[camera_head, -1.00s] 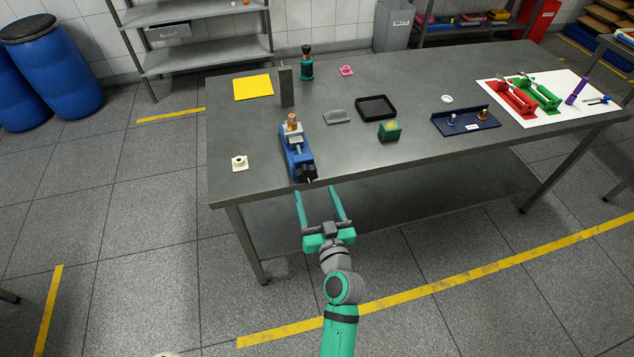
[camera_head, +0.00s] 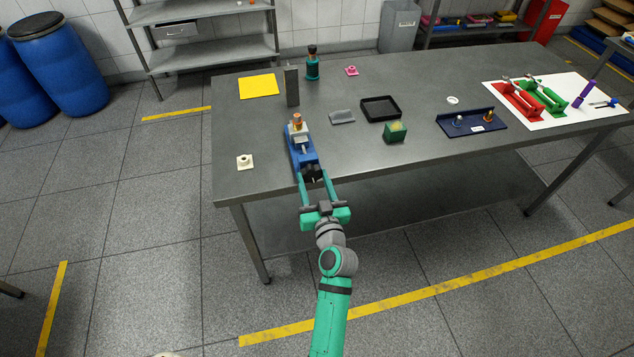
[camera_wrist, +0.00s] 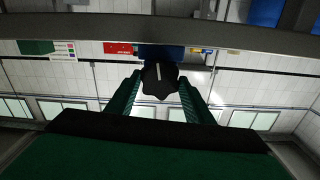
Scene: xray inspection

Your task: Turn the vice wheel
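The blue vice (camera_head: 300,143) sits at the front edge of the grey table, with an orange-topped metal part (camera_head: 297,122) in its jaws. Its dark wheel (camera_head: 312,173) faces the front edge. My gripper (camera_head: 315,182) is open, with its two green fingers on either side of the wheel. In the wrist view the black lobed wheel (camera_wrist: 160,80), with a pale line across it, lies between the open fingers (camera_wrist: 160,92). Gaps show between the fingers and the wheel in the wrist view.
On the grey table (camera_head: 400,158), a cream flanged piece (camera_head: 245,162) lies left of the vice and a grey upright block (camera_head: 292,86) stands behind it. A green box (camera_head: 395,132), a black tray (camera_head: 381,109) and a navy fixture (camera_head: 470,123) are to the right.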

